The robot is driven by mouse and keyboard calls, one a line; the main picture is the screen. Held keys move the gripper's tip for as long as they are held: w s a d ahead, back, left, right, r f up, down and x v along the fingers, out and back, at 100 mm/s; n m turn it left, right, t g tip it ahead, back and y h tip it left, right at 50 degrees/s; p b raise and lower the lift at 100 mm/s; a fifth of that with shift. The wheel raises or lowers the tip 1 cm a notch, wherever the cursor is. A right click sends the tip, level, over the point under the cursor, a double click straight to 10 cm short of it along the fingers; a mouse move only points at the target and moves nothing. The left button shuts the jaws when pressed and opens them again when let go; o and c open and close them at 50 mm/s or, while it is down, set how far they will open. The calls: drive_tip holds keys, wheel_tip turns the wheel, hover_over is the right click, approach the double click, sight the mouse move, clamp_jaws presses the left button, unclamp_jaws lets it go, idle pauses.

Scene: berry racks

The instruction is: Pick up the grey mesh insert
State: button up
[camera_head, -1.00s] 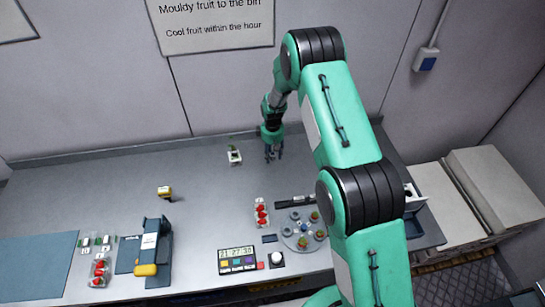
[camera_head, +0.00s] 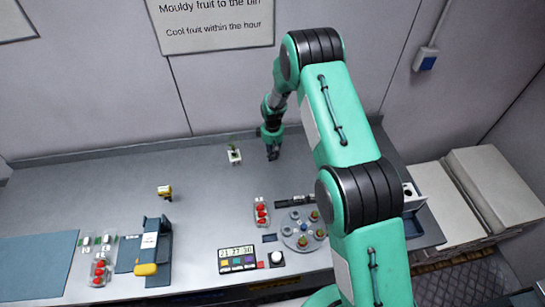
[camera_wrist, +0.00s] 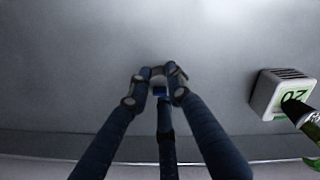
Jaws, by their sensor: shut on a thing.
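My gripper (camera_head: 273,150) points down at the bench near the back wall. In the wrist view, its fingers (camera_wrist: 158,82) have their tips drawn together just over the grey surface. A small greyish piece, taken as the grey mesh insert (camera_wrist: 158,79), shows between the tips. The fingers hide most of it, and its mesh cannot be made out. In the head view it is too small to see.
A white block with a green plant (camera_head: 234,156) stands close left of my gripper; it also shows in the wrist view (camera_wrist: 283,95). A red-fruit punnet (camera_head: 261,212), a round tray (camera_head: 303,243) and a timer panel (camera_head: 237,255) lie nearer the front. The bench's back left is clear.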

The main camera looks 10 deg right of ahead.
sight(273, 154)
drive_tip(key=shift+r, duration=0.15)
drive_tip(key=shift+r, duration=0.8)
drive_tip(key=shift+s+r+b, duration=0.2)
drive_tip(key=shift+r+b, duration=0.15)
drive_tip(key=shift+r, duration=0.5)
drive_tip(key=s, duration=0.5)
drive_tip(key=s+d+r+b, duration=0.1)
drive_tip(key=s, duration=0.9)
drive_tip(key=shift+s+d+r, duration=0.15)
drive_tip(key=shift+s+r, duration=0.05)
drive_tip(key=shift+s, duration=0.05)
